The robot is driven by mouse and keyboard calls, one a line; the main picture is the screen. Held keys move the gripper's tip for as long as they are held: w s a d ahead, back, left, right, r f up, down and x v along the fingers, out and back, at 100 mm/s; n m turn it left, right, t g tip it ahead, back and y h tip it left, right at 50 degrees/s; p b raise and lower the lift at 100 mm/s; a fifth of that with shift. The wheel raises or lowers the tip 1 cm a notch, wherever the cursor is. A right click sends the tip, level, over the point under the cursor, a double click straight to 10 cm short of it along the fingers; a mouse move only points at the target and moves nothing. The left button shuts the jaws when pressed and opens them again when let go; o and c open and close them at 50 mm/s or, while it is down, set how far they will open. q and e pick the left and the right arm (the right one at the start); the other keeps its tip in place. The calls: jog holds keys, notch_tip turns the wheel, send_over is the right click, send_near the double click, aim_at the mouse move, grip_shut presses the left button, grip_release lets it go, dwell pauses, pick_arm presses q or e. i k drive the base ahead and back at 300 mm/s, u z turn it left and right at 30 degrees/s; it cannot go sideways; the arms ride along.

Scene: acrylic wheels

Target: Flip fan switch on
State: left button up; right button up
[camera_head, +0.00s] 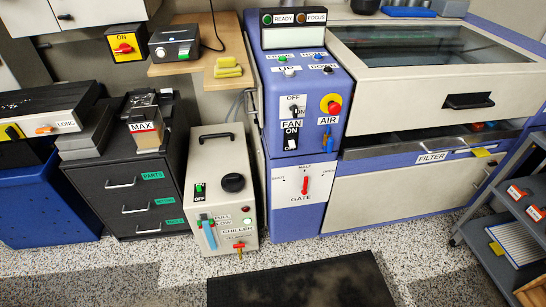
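The fan controls are on the front of the blue and white control column (302,165) in the middle of the view. The FAN label (291,124) sits between two small controls. Above it is a black switch (294,110) with OFF and a partly hidden label by it. Neither of my grippers is in view.
A red emergency button (331,107) and the AIR valve (326,140) are right of the fan controls. A red GATE lever (305,185) is below. The chiller (222,185) stands to the left. Speckled floor and a black mat (300,282) lie in front.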

aim_at(291, 142)
jog(key=u, duration=0.25)
jog(key=i, duration=0.9)
jog(key=u, duration=0.2)
